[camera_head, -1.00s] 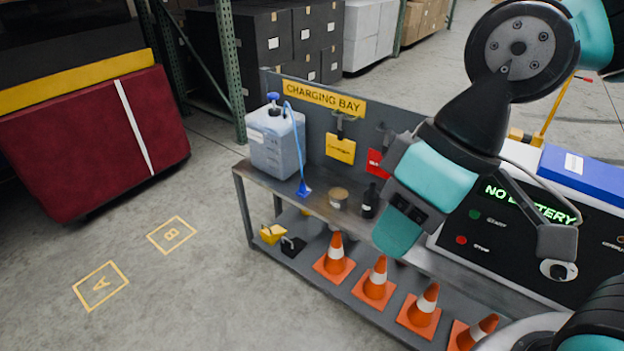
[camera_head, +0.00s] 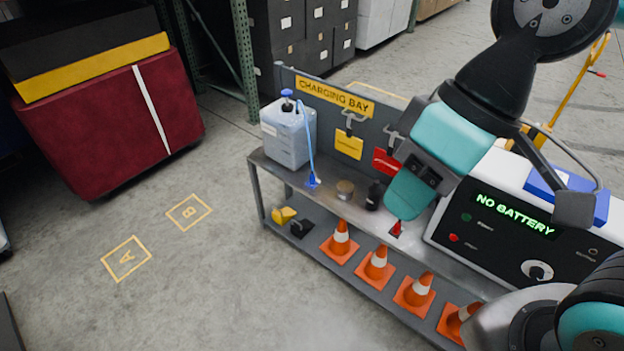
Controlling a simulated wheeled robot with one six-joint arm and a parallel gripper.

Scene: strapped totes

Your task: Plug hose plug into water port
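A blue hose plug (camera_head: 312,182) rests on the bench top at the end of a thin blue hose (camera_head: 308,140). The hose runs up to the blue cap of a translucent water container (camera_head: 286,138) at the bench's left end. I cannot make out a water port in this view. My gripper (camera_head: 418,185) hangs above the bench, right of the plug and well apart from it. Its teal and dark end is seen from behind, so its fingertips cannot be made out. I see nothing held in it.
The grey bench (camera_head: 330,200) carries a small tin (camera_head: 345,190), a dark bottle (camera_head: 374,196) and a red-topped item (camera_head: 396,229). A charger reading NO BATTERY (camera_head: 515,215) stands right. Several cones (camera_head: 377,266) fill the lower shelf. Floor left of the bench is open.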

